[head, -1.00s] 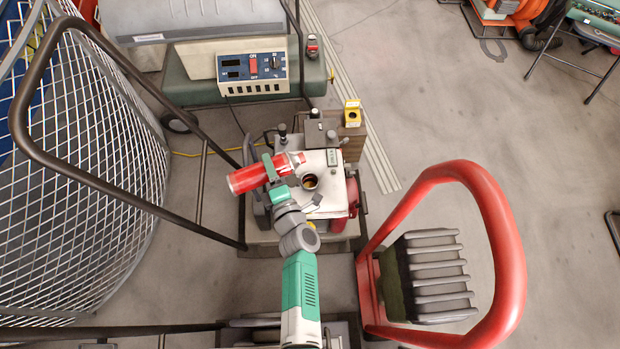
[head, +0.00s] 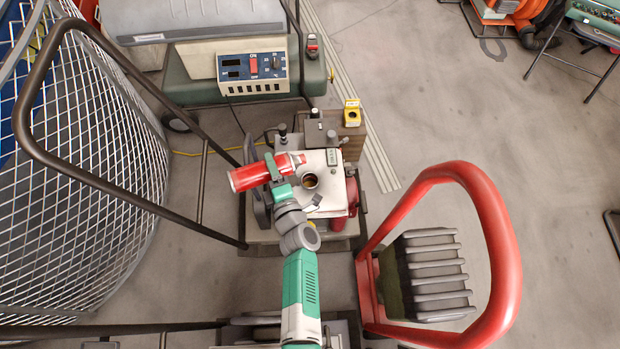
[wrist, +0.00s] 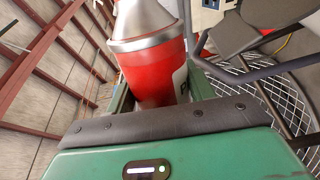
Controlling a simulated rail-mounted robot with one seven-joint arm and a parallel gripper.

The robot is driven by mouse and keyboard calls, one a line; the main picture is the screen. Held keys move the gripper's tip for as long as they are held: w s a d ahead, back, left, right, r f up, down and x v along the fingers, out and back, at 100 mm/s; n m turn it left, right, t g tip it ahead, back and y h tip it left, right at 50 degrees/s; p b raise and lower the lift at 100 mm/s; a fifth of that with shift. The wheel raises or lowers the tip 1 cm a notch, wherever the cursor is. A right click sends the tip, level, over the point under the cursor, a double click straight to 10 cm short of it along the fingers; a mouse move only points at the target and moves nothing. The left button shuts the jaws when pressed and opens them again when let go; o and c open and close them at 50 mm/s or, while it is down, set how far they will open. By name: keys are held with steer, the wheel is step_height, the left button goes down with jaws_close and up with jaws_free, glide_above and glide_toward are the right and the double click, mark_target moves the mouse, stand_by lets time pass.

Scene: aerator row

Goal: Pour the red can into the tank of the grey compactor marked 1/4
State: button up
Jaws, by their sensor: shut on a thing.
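The red can (head: 246,178) is held by my gripper (head: 274,168) above the left part of the grey compactor (head: 325,205). The can lies nearly level in the head view, its narrow silver-and-red neck pointing right and slightly up. The neck is near the round dark tank opening (head: 310,181) on the compactor's pale top, a little up and left of it. I see no liquid coming out. In the wrist view the can (wrist: 155,65) rises between the jaws, with its silver shoulder uppermost. The 1/4 mark cannot be read clearly.
A dark handle frame (head: 110,180) and a wire mesh cage (head: 90,190) stand to the left. A red loop handle (head: 505,230) is at the right. A green machine with a switch panel (head: 252,72) is behind. A yellow box (head: 352,112) sits behind the compactor.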

steer(key=shift+d+m+p, duration=0.1)
steer(key=shift+m+p, duration=0.2)
steer(key=shift+m, duration=0.1)
stand_by(0.6)
steer(key=shift+s+a, duration=0.2)
steer(key=shift+a, duration=0.05)
steer(key=shift+s+a, duration=0.3)
steer(key=shift+a, duration=0.05)
steer(key=shift+a, duration=0.1)
steer(key=shift+a, duration=0.35)
stand_by(0.5)
steer(key=shift+a, duration=0.2)
steer(key=shift+a+r+m, duration=0.1)
steer(key=shift+a+m, duration=0.1)
steer(key=shift+m, duration=0.1)
stand_by(0.4)
steer(key=shift+m+p, duration=0.3)
steer(key=shift+p, duration=0.1)
stand_by(0.6)
steer(key=shift+w+d+m+p, duration=0.15)
steer(key=shift+d+m+p, duration=0.15)
steer(key=shift+m+p, duration=0.55)
stand_by(0.9)
